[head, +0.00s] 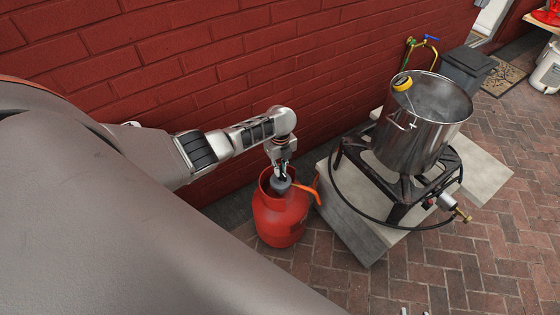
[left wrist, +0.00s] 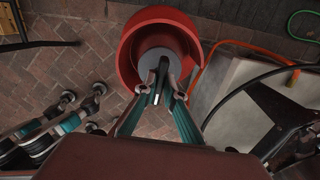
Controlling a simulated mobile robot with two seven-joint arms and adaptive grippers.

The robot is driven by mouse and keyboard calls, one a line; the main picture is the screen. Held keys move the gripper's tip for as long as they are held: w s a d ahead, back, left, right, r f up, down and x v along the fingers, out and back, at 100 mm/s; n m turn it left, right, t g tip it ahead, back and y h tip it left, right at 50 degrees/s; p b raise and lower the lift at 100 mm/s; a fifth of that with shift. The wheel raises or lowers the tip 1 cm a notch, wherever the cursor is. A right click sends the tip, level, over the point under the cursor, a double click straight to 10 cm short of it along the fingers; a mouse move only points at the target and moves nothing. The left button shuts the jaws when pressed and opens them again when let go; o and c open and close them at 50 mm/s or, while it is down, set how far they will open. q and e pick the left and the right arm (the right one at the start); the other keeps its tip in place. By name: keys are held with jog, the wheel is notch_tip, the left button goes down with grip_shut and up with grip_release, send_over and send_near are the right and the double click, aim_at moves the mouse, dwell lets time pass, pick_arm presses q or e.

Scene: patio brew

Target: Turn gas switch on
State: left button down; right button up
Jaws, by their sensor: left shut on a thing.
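The red gas bottle (head: 280,217) stands on the brick floor by the wall. Its grey valve top, the gas switch (head: 279,186), sits inside the red collar; it also shows in the left wrist view (left wrist: 160,56). My left gripper (head: 280,174) reaches down from above into the collar (left wrist: 127,62). In the left wrist view its two fingers (left wrist: 162,80) are close together, shut on a dark part of the switch. The fingers hide part of the switch, so how far it is turned cannot be told.
An orange hose (head: 308,189) leaves the bottle toward the black burner stand (head: 405,188), which holds a steel pot (head: 415,145) on a concrete slab (head: 350,218). The red brick wall (head: 220,60) is close behind my left arm.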

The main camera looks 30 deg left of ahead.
pick_arm(q)
jog(key=n+p, duration=0.1)
jog(key=n, duration=0.2)
jog(key=shift+s+d+r+n, duration=0.1)
jog(key=shift+n, duration=0.2)
jog(key=n+p, duration=0.1)
jog(key=n, duration=0.3)
jog(key=shift+n+p, duration=0.3)
jog(key=shift+n, duration=0.3)
jog(key=shift+s+n, duration=0.1)
jog(key=shift+n, duration=0.2)
jog(key=c, duration=2.1)
grip_release()
jog(key=shift+c, duration=0.2)
